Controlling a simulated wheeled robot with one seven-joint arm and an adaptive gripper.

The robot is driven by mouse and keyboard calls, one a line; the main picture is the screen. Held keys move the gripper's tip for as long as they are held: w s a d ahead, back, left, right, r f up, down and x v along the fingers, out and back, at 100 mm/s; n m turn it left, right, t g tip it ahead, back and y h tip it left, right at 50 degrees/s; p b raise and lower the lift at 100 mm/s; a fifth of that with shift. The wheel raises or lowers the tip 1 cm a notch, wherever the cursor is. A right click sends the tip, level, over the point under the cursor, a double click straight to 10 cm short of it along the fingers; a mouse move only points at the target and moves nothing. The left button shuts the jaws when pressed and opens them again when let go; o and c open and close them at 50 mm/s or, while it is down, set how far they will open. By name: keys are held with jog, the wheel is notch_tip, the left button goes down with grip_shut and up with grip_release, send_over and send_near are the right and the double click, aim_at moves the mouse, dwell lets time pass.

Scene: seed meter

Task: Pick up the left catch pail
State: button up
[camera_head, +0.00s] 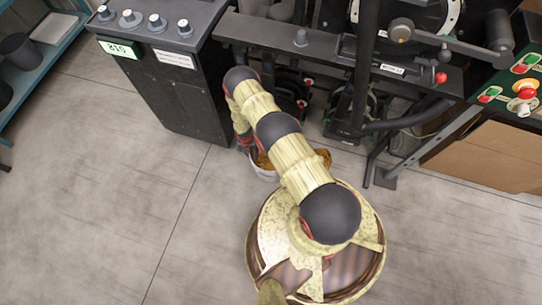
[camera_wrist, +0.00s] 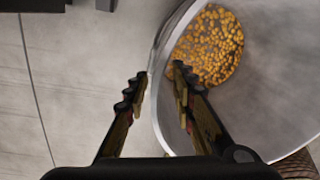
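The catch pail (camera_wrist: 268,85) is a grey metal pail that fills the right of the wrist view, with yellow-orange grains (camera_wrist: 210,45) on its bottom. In the head view the pail (camera_head: 266,176) stands on the floor in front of the machine, mostly hidden behind my arm. My gripper (camera_wrist: 160,78) is open, with the pail's rim between its fingers. The left finger is outside the wall and the right finger is over the inside. Some space shows between the fingers and the wall; whether either touches it I cannot tell.
A dark control cabinet (camera_head: 170,95) with knobs and a green display stands left of the pail. The black machine frame (camera_head: 330,60) rises behind it. A cardboard box (camera_head: 485,155) is at right and a blue shelf (camera_head: 45,60) at far left. The front-left floor is clear.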

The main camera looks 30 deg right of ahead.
jog(key=shift+r, duration=0.1)
jog(key=shift+c, duration=0.2)
grip_shut()
jog(key=shift+w, duration=0.1)
dwell(0.9)
